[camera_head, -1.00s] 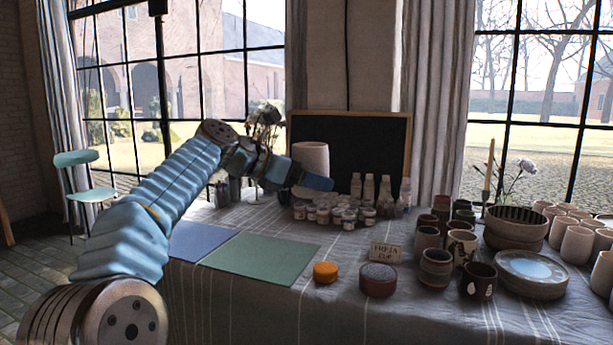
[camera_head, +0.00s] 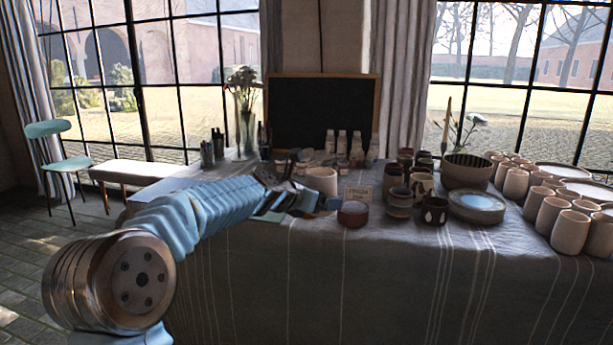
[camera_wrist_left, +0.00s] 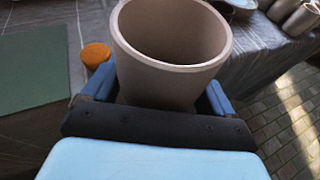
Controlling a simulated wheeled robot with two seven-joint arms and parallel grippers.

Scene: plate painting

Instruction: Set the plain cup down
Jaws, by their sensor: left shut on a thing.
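The plain cup (camera_head: 321,181) is a pale, unpainted cup with a wide rim. It is upright in my left gripper (camera_head: 318,200), low in front of the table's middle or over its front edge; I cannot tell whether its base touches anything. In the left wrist view the cup (camera_wrist_left: 168,50) fills the space between the two blue fingers of my left gripper (camera_wrist_left: 155,95), which is shut on it. The cup's lower part is hidden by the gripper. My right gripper is not in view.
The dark striped cloth (camera_head: 400,270) covers the table. A dark red round pot (camera_head: 352,213) stands close to the right of the gripper. Painted cups (camera_head: 399,201) and stacked plates (camera_head: 476,206) stand further right. The left wrist view shows a green mat (camera_wrist_left: 33,80) and an orange round lid (camera_wrist_left: 95,55).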

